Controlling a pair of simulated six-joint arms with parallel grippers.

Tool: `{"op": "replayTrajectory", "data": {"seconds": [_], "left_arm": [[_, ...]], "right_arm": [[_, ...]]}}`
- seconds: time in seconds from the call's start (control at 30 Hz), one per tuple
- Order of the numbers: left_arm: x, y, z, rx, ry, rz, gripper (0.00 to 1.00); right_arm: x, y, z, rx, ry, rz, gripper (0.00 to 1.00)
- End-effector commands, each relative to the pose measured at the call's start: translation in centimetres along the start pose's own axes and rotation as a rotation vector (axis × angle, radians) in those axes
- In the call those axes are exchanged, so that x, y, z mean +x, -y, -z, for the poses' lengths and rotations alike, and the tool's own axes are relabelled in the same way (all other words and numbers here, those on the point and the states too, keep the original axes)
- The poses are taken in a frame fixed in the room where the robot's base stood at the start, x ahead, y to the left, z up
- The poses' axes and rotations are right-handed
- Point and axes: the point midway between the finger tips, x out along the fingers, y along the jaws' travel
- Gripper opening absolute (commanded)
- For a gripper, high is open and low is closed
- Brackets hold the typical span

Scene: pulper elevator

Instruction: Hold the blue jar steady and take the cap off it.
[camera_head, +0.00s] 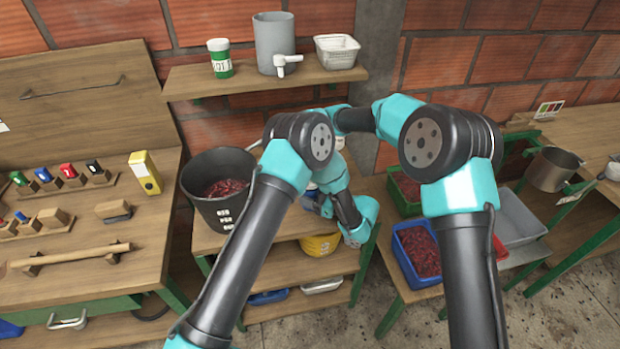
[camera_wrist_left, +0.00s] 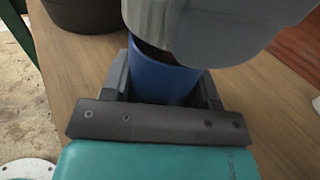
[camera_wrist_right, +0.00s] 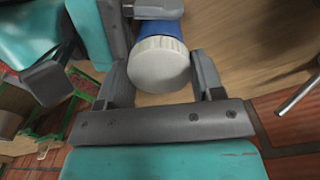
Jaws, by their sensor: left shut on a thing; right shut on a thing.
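The blue jar (camera_wrist_left: 160,78) stands on the wooden bench between the fingers of my left gripper (camera_wrist_left: 163,88), which is shut on its body. In the right wrist view, part of the jar's blue side (camera_wrist_right: 160,29) shows behind its ribbed white cap (camera_wrist_right: 158,68). My right gripper (camera_wrist_right: 162,75) is shut on the cap, one finger on each side. In the head view my arms hide most of the jar and both fingertips.
A black bucket (camera_head: 205,207) of red cherries stands left of the jar on the same bench. A shelf (camera_head: 250,80) above holds a green-and-white jar (camera_head: 220,60), a grey tank (camera_head: 273,42) and a white basket (camera_head: 337,51). A blue crate (camera_head: 416,281) of cherries sits to the right.

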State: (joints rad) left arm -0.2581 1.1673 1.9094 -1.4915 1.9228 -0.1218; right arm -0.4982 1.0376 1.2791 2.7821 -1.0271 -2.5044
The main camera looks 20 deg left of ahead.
Motion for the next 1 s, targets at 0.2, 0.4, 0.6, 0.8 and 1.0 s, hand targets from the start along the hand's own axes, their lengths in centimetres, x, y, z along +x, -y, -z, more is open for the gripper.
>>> {"op": "replayTrajectory", "data": {"seconds": [0.2,0.4,0.6,0.8,1.0], "left_arm": [[0.0,0.0,0.0,0.000,0.000,0.000,0.00],[0.0,0.0,0.0,0.000,0.000,0.000,0.00],[0.0,0.0,0.0,0.000,0.000,0.000,0.00],[0.0,0.0,0.0,0.000,0.000,0.000,0.00],[0.0,0.0,0.0,0.000,0.000,0.000,0.63]], "right_arm": [[-0.1,0.0,0.0,0.000,0.000,0.000,0.32],[-1.6,0.0,0.0,0.000,-0.003,0.001,0.32],[-3.6,0.0,0.0,-0.001,-0.002,0.000,0.32],[-4.0,0.0,0.0,-0.001,0.000,0.000,0.32],[-4.0,0.0,0.0,0.000,0.000,0.000,0.32]]}}
